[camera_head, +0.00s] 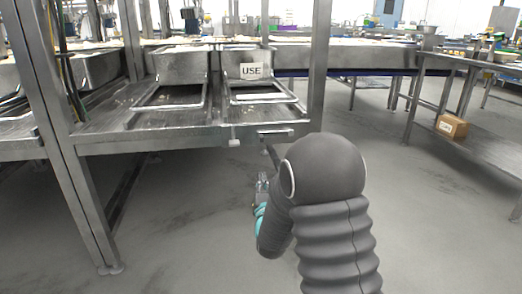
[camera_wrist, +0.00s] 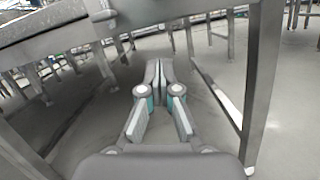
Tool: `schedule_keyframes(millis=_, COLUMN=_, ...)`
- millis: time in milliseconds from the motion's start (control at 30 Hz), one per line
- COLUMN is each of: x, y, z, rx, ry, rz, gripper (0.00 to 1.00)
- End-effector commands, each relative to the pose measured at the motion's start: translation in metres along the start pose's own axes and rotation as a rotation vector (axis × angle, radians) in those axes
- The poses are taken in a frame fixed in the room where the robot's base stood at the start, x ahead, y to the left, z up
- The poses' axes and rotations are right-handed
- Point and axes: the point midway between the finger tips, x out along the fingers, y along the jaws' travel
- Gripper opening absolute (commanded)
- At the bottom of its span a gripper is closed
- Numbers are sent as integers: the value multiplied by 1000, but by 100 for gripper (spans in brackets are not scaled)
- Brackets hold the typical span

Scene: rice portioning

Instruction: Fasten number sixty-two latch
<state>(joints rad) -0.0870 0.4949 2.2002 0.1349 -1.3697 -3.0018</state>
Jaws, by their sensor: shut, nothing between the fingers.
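My gripper (camera_head: 262,184) is below the front edge of the steel table, partly hidden behind my dark arm. In the wrist view my gripper (camera_wrist: 159,70) has its fingers together with nothing between them, over open floor. A small metal bar fitting (camera_head: 276,132) sticks out at the table's front right, above my gripper and apart from it. A pale block (camera_head: 234,142) sits on the front edge beside it. I cannot read the number sixty-two on any part, nor tell which fitting is the latch. A metal fitting (camera_wrist: 103,14) also shows at the table edge in the wrist view.
A table leg (camera_wrist: 262,80) rises right of my gripper. Another table (camera_head: 480,85) with a cardboard box (camera_head: 452,126) on its lower shelf stands right. Floor between is clear.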

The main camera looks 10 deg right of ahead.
Motion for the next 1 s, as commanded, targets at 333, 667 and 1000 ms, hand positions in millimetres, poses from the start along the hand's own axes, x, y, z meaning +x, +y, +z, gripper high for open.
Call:
schedule_keyframes(millis=333, x=18, y=0, z=0, rx=2, ry=0, rz=0, gripper=0)
schedule_keyframes(millis=667, x=78, y=0, z=1, rx=3, ry=-1, rz=0, gripper=0)
schedule_keyframes(millis=1000, x=107, y=0, z=28, rx=4, ry=-1, rz=1, gripper=0)
